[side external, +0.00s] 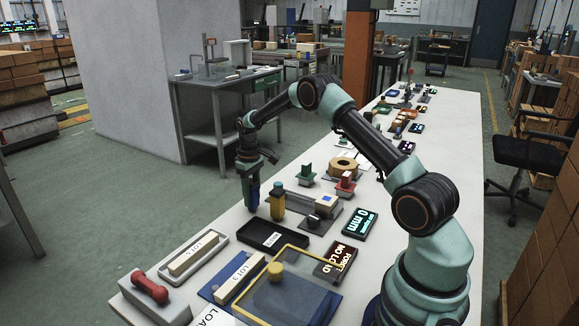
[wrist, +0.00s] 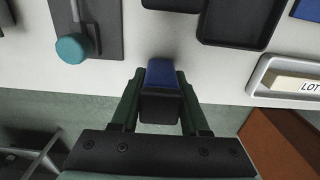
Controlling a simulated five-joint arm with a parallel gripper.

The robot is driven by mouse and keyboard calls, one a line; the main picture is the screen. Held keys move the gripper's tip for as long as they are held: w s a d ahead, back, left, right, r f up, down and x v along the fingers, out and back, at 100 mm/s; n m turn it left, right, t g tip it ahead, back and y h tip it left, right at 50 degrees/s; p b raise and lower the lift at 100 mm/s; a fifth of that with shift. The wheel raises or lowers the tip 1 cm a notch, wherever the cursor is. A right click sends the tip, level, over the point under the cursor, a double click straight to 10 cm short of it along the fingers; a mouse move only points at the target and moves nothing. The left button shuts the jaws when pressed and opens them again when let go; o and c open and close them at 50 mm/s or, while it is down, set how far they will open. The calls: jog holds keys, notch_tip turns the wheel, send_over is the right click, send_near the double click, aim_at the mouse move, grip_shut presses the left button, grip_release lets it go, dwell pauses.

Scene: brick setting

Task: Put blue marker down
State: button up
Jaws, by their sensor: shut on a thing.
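The blue marker (side external: 252,196) is upright in my gripper (side external: 249,172), over the left edge of the white table. In the wrist view, the marker (wrist: 161,73) sits between the two green fingers of my gripper (wrist: 160,88), with a dark part nearer the camera. My gripper is shut on it. Whether the marker's lower end touches the table cannot be told.
The white tray (side external: 164,271) holding the LOT 5 block lies left of the black tray. A yellow-framed panel (side external: 256,315) lies in front. In the wrist view, a teal knob (wrist: 70,48) is at left and a bare table strip (wrist: 125,65) runs beside the marker.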

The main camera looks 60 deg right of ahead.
jog(key=shift+f, duration=0.1)
jog(key=o, duration=1.1)
jog(key=shift+c, duration=0.2)
